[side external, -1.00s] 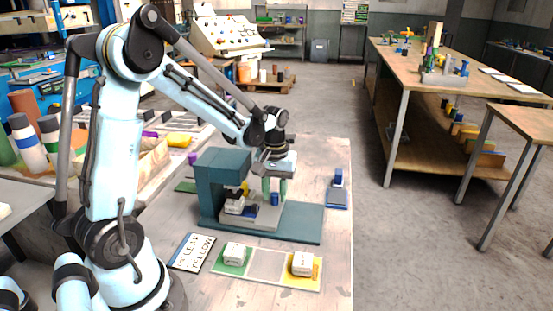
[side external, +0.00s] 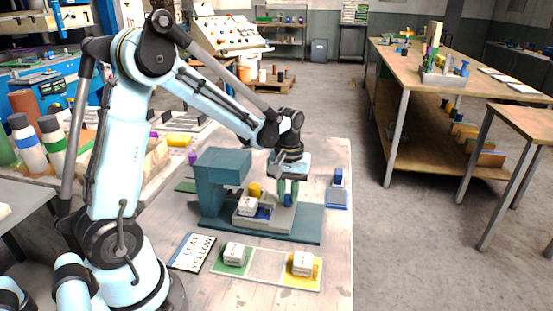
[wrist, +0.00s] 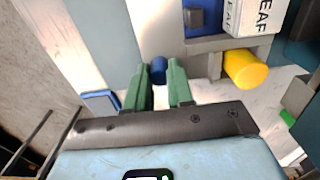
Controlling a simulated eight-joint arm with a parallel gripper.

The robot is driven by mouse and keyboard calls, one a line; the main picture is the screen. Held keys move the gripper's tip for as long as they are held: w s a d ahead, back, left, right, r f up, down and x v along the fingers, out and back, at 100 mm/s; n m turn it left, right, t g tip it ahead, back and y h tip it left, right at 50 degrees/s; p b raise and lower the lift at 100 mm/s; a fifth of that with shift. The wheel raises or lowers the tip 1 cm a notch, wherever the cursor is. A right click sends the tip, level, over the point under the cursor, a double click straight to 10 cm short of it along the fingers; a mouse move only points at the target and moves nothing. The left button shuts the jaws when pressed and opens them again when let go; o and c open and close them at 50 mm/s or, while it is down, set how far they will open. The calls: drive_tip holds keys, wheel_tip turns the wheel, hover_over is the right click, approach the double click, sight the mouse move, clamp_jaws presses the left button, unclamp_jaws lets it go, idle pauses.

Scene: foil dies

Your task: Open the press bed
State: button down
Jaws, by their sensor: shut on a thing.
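The teal press (side external: 222,166) stands on its flat teal base (side external: 308,222) in the side external view. Its light grey bed (side external: 270,226) sticks out to the right from under the press head. On the bed sit a white block (side external: 249,207) lettered LEAF, a yellow cylinder (wrist: 246,69) and a blue piece (wrist: 196,17). My gripper (side external: 288,197) has green fingers shut on the blue knob (wrist: 159,70) at the bed's outer end. The fingers hide part of the knob.
A strip with green, pale and yellow fields (side external: 266,266) lies in front, with white blocks on green (side external: 234,254) and yellow (side external: 302,264). A card reading LEAF YELLOW (side external: 192,252) lies left of it. A blue stand (side external: 337,197) is at the table's right edge.

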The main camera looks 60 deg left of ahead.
drive_tip(key=w+d, duration=0.5)
drive_tip(key=w, duration=0.1)
drive_tip(key=shift+d, duration=0.4)
drive_tip(key=c, duration=1.3)
unclamp_jaws()
drive_tip(key=shift+o, duration=0.2)
wheel_tip(320, 180, up, 12)
drive_tip(key=shift+s+r, duration=0.1)
drive_tip(key=shift+s, duration=0.05)
